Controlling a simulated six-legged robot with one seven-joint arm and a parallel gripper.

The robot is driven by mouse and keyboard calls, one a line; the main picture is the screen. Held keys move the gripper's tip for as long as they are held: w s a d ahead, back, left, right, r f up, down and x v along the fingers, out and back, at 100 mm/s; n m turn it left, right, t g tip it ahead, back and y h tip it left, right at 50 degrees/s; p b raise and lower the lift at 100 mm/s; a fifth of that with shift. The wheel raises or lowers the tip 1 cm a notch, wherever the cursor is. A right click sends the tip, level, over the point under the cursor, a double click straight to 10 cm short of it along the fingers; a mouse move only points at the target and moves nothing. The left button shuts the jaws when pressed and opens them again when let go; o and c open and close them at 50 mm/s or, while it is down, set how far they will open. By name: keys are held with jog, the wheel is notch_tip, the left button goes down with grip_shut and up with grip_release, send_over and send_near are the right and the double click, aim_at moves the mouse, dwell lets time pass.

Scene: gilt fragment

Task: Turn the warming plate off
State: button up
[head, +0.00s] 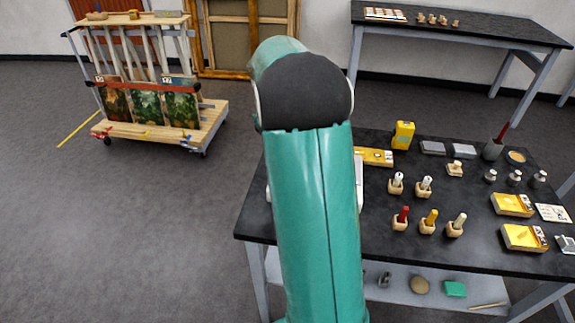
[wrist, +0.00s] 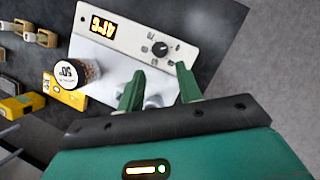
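The warming plate (wrist: 118,62) is a white unit in the wrist view, with a lit orange display (wrist: 103,26) that seems to read 41°C and a black knob (wrist: 160,49) on its front strip. Small marks surround the knob. In the head view my arm hides most of the plate; only a pale edge (head: 359,182) shows beside it. My gripper (wrist: 160,80) has its two green fingers apart, with nothing visibly held between them. The fingertips are close to the knob, just short of it in the picture; contact cannot be told.
A jar with a round white label (wrist: 66,73) stands at the plate's left in the wrist view. Yellow boxes (wrist: 18,106) lie farther left. The black table (head: 375,225) carries several small bottles in wooden holders, a yellow device (head: 403,135) and metal weights.

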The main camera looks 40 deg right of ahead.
jog(key=v, duration=0.5)
dwell(0.4)
